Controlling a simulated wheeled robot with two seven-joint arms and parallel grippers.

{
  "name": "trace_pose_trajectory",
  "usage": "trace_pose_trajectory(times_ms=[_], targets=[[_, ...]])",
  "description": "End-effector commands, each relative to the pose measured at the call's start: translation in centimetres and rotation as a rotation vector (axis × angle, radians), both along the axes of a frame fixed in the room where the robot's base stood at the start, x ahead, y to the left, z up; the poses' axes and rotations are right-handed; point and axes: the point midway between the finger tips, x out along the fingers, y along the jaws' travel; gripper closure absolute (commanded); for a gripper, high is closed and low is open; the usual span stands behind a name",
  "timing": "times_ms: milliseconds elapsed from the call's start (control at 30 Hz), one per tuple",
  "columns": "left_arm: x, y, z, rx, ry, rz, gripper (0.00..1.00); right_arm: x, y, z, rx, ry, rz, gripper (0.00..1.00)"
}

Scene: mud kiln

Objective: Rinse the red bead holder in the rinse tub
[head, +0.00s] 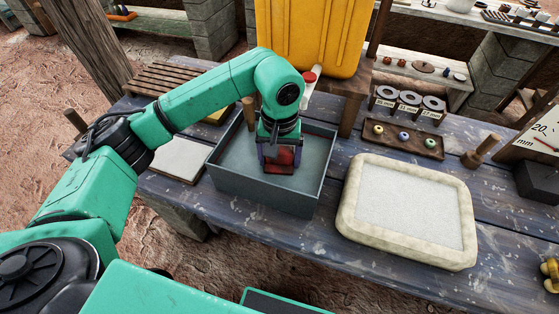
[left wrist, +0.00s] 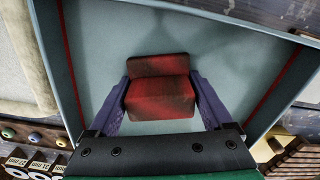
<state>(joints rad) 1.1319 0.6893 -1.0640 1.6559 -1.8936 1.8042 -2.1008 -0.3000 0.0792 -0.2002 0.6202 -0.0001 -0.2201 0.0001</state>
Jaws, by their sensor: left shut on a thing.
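The rinse tub (head: 232,185) is a grey-blue open box on the table, with pale water or a pale floor inside. My left gripper (head: 280,155) points down into the tub and is shut on the red bead holder (head: 284,158). In the left wrist view the holder (left wrist: 160,88) is a red block with dark smudges and a step in its shape. It sits between the two purple fingers of the gripper (left wrist: 162,98). The tub's wall and interior (left wrist: 100,50) surround it there. I cannot tell whether the holder touches the tub's floor. My right gripper is not in view.
A cream-rimmed tray (head: 352,215) with a pale surface lies right of the tub. A yellow container (head: 310,40) with a red-tipped tap stands behind. A small tray of coloured beads (head: 376,144) and ring weights (head: 410,98) sit behind right. A slatted rack (head: 165,78) stands behind left.

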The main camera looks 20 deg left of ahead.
Motion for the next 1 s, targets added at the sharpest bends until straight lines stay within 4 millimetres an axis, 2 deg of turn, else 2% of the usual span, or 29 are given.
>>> trace_pose_trajectory(times_ms=[33,800,1000], targets=[[0.0,0.0,1.0,-0.001,-0.002,0.000,0.96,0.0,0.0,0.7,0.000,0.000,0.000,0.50],[0.1,0.0,9.7,0.000,-0.002,-0.001,0.96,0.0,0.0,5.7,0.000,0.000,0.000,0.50],[0.0,0.0,10.4,-0.001,-0.001,-0.001,0.96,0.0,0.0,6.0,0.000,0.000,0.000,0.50]])
